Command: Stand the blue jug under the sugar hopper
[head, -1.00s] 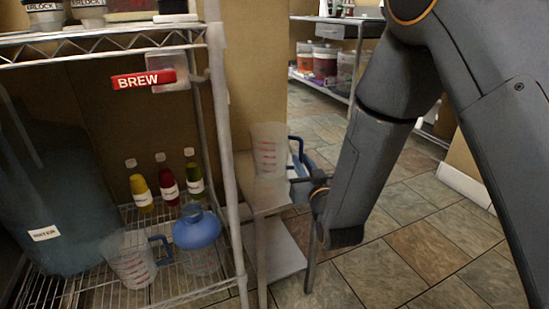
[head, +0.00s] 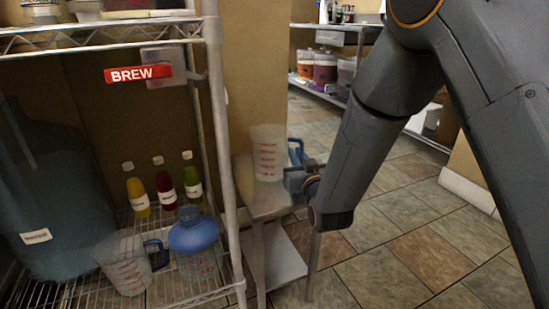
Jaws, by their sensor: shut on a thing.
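A clear measuring jug (head: 268,155) with red markings and a blue handle (head: 297,150) is upright over the small steel table (head: 245,190) beside the rack post. I cannot tell whether its base touches the table top. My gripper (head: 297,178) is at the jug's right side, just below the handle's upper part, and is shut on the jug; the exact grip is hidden. A second clear jug with a blue handle (head: 125,265) stands on the wire rack's lower shelf at left. I cannot make out a sugar hopper.
The wire rack (head: 225,150) carries a BREW sign (head: 138,74), a large blue water vessel (head: 45,205), several small bottles and a blue-topped container (head: 193,235). Tiled floor (head: 400,250) is open at right. A stocked shelf (head: 330,90) stands behind.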

